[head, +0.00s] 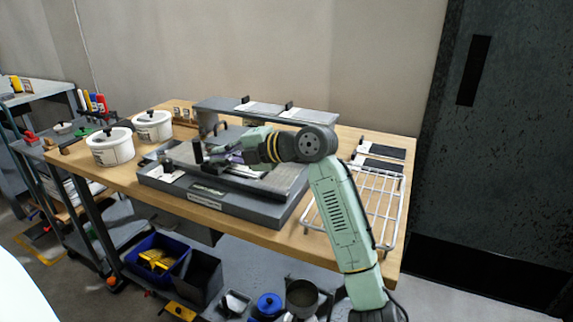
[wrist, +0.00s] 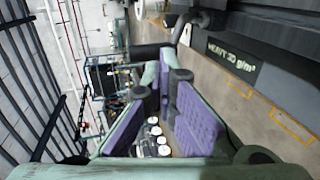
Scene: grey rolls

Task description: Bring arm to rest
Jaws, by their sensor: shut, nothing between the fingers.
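My pale green arm reaches up from the lower right in the head view and bends left at the elbow over the table. My gripper (head: 228,157) is above the grey tray-like fixture (head: 232,204), near a black upright handle (head: 198,152). The purple finger pads of my gripper (wrist: 165,82) fill the middle of the wrist view. The fingers are shut with nothing held between them. In the head view my arm and gripper hide part of the fixture. I cannot tell whether the gripper touches it.
The wooden table (head: 125,178) holds two white lidded pots (head: 112,150) at left, a raised grey shelf (head: 305,118) behind, and a white wire rack (head: 390,207) at right, beside my arm. Bins (head: 200,277) sit underneath. A side cart (head: 60,140) stands left and a dark door (head: 510,130) right.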

